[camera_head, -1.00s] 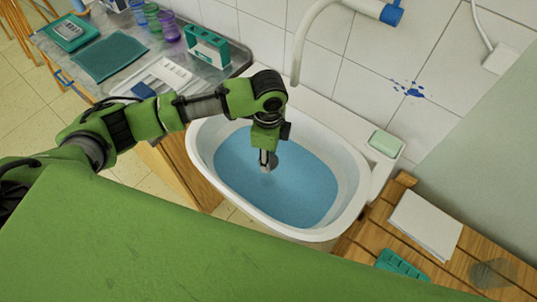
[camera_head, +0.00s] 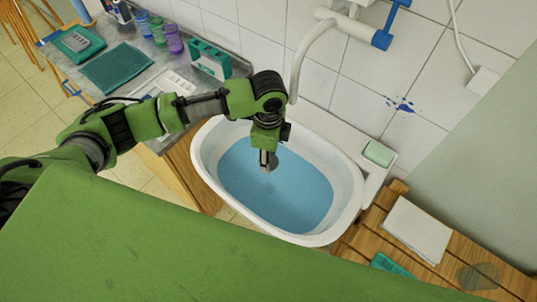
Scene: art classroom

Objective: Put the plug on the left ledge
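A small dark grey disc (camera_head: 274,163), which looks like the plug, shows right beside my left fingertips over the blue water. I cannot tell whether it is held or lies under water. My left gripper (camera_head: 266,167) points down over the back left part of the white sink (camera_head: 351,208). Its fingers look close together, but their gap is not clear. The sink's back ledge (camera_head: 330,126) runs along the tiled wall; my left wrist hides part of its left end. My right gripper is not in view.
A green soap bar (camera_head: 378,153) lies on the ledge's right end. A white tap (camera_head: 316,40) rises at the back. A metal counter (camera_head: 75,60) with cups and teal items stands left. A wooden slatted top (camera_head: 375,222) with white paper (camera_head: 417,230) is at right.

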